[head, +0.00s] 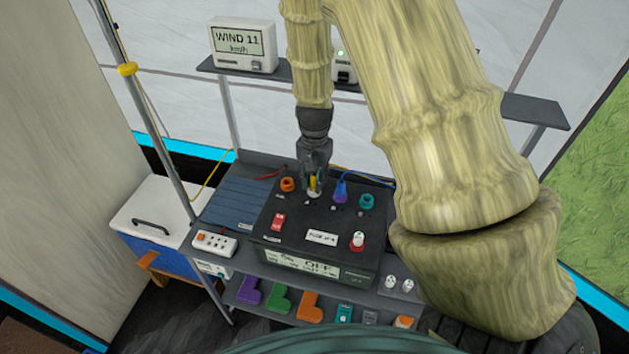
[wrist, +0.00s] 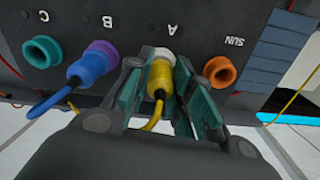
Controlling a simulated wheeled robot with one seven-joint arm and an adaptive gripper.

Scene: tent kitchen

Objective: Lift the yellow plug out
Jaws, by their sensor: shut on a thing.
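The yellow plug (wrist: 160,77) sits at the white socket (wrist: 163,53) marked A, and its yellow cable runs back below my gripper. My gripper (wrist: 158,88) is shut on the yellow plug, with teal finger pads on both sides of it. In the head view my gripper (head: 314,181) points down at the top of the black box (head: 277,235), and a strip of the yellow plug (head: 313,184) shows between the fingers. The plug's front end meets the white socket; how deep it sits cannot be told.
A blue plug (wrist: 88,68) sits in the purple socket B close beside my gripper. The teal socket C (wrist: 42,51) and orange SUN socket (wrist: 220,71) are empty.

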